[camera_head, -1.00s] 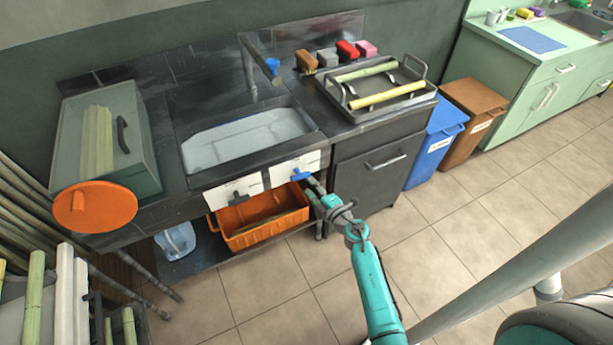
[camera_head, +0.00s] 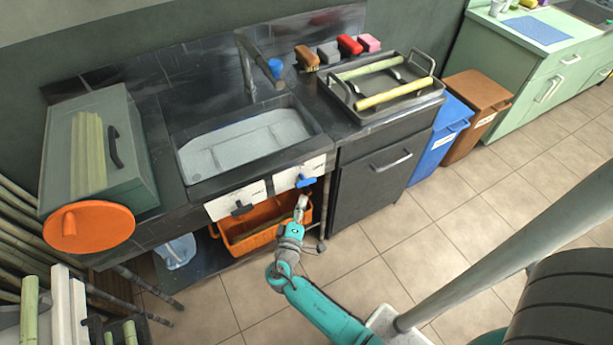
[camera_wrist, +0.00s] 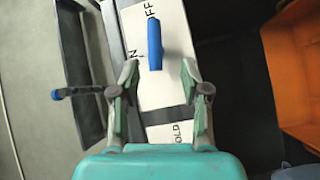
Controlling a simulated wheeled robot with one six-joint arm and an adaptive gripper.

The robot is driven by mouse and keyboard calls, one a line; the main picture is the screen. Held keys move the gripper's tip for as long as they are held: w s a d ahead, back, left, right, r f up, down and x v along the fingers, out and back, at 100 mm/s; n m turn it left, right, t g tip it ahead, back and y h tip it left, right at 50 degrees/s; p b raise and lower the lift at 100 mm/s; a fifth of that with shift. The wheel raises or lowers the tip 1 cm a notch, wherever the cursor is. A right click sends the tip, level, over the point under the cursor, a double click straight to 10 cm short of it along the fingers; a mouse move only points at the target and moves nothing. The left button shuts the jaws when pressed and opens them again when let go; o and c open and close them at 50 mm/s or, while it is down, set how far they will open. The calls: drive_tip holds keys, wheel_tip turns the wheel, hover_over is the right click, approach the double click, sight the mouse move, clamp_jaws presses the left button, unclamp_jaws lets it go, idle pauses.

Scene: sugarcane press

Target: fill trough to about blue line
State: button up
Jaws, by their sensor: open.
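The trough (camera_head: 190,160) is a dark-rimmed basin in the counter, with a pale grey inside. I cannot tell its water level, and I make out no blue line. A grey faucet (camera_head: 247,65) with a blue part (camera_head: 275,68) stands behind it; no stream shows. On the white front panels (camera_head: 232,198) are a black lever (camera_head: 242,209) and a blue lever (camera_head: 305,181). My gripper (camera_head: 301,203) is just below the blue lever. In the wrist view my gripper (camera_wrist: 160,66) is open and empty, with the blue lever (camera_wrist: 154,45) just ahead, between the fingertip lines.
An orange crate (camera_head: 225,230) sits on the shelf below the panels. A green box (camera_head: 140,165) with an orange disc (camera_head: 110,232) stands left of the trough, a tray (camera_head: 350,105) with canes right. Blue (camera_head: 440,150) and brown (camera_head: 500,90) bins stand beyond the cabinet.

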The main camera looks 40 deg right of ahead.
sight(309, 181)
drive_tip(key=shift+m+g+h, duration=0.3)
drive_tip(key=shift+m+h, duration=0.1)
drive_tip(key=x, duration=0.9)
drive_tip(key=shift+d+r, duration=0.15)
drive_tip(key=shift+d, duration=0.3)
clamp_jaws()
